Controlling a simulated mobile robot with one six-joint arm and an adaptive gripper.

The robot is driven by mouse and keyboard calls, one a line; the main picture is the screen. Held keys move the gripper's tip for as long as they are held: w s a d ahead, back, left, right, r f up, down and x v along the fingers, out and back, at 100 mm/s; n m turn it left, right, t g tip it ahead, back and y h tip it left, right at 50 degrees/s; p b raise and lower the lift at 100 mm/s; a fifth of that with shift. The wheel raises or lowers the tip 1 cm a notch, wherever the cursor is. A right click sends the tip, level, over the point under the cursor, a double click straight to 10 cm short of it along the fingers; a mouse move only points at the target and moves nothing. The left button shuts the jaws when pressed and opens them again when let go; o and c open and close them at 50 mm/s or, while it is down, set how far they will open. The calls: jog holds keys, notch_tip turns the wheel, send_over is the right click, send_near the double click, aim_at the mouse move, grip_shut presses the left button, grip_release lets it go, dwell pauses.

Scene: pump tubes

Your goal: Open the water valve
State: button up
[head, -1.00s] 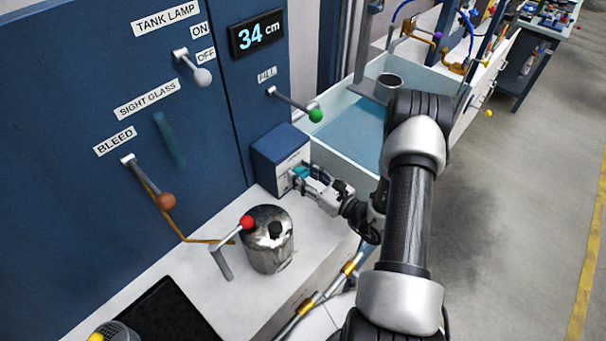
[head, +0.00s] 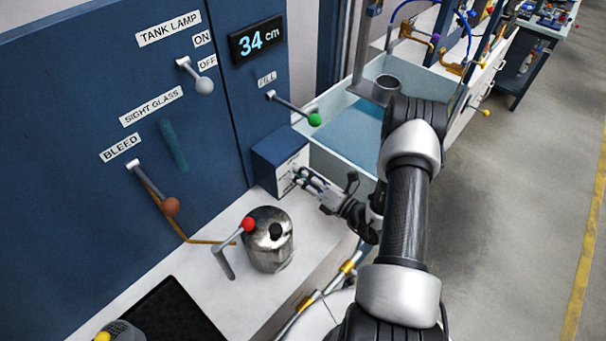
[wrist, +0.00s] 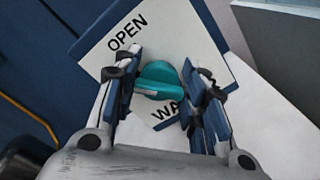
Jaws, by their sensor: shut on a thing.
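The water valve is a teal knob (wrist: 160,80) on a white plate marked OPEN (wrist: 128,33), with a second label partly covered. The plate is on the front of a blue box (head: 270,165) on the white counter. My gripper (wrist: 161,78) has one finger on each side of the knob and is shut on it. The knob's pale pointer bar points left in the wrist view. In the head view my gripper (head: 298,177) is at the box's front and hides most of the knob.
A metal canister (head: 270,252) and a red-tipped lever (head: 248,225) stand left of my gripper. A green-tipped FILL lever (head: 314,119) sticks out above the box. A tank of water (head: 355,128) lies behind. A display (head: 256,37) reads 34 cm.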

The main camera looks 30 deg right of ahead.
jog(key=m, duration=0.4)
jog(key=shift+p, duration=0.4)
jog(key=shift+f+m, duration=0.15)
jog(key=shift+m, duration=1.65)
jog(key=o, duration=1.1)
jog(key=shift+d, duration=0.1)
jog(key=v, duration=1.2)
